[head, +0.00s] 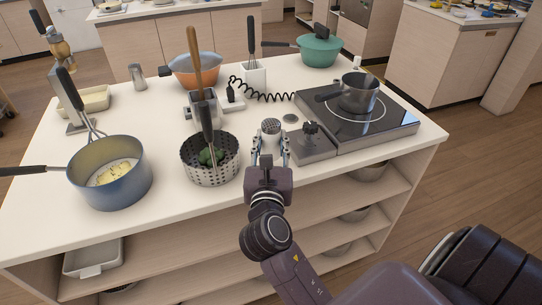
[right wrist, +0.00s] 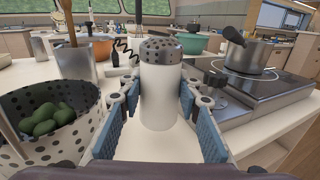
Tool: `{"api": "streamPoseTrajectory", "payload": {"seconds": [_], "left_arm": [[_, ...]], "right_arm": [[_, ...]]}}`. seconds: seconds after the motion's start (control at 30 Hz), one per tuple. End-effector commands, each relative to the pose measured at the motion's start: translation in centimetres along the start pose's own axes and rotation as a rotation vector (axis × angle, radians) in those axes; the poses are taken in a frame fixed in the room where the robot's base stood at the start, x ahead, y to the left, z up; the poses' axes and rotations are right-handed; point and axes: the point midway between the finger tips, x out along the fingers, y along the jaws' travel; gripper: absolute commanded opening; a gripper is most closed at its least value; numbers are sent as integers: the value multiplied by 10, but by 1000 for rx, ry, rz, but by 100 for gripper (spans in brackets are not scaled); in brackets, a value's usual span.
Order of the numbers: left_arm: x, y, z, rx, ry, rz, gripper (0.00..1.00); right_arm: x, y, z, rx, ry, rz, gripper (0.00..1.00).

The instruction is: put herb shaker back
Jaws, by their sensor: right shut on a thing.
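The herb shaker (head: 270,128) has a grey perforated cap. In the right wrist view its white body (right wrist: 158,98) stands upright between the blue finger pads. My right gripper (head: 270,148) is shut on it near the front edge of the counter. I cannot tell whether its base touches the counter. A small grey round disc (head: 290,118) lies on the counter just behind and right of the shaker. My left gripper is not in view.
A perforated steel pot (head: 192,173) with green pieces stands left of the gripper. The cooktop (head: 400,125) with a saucepan (head: 359,95) is at the right. A blue pot (head: 110,185) is at the left. A white utensil holder (head: 254,73) and coiled black cable (head: 270,95) are behind.

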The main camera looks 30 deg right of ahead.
Motion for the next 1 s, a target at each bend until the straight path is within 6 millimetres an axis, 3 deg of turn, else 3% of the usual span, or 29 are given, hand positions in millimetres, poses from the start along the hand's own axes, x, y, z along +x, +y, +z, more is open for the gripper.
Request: {"api": "streamPoseTrajectory", "payload": {"seconds": [0.23, 0.7, 0.73, 0.87, 1.0], "left_arm": [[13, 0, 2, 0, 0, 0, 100], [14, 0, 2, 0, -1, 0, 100], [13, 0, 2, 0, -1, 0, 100], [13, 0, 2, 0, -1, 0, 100], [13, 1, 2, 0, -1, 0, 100]], "right_arm": [[0, 0, -38, -3, 2, 1, 5], [0, 0, -45, -3, 1, 1, 5], [0, 0, -45, -2, 1, 1, 34], [0, 0, -44, -2, 1, 1, 49], [0, 0, -44, -1, 1, 1, 49]]}}
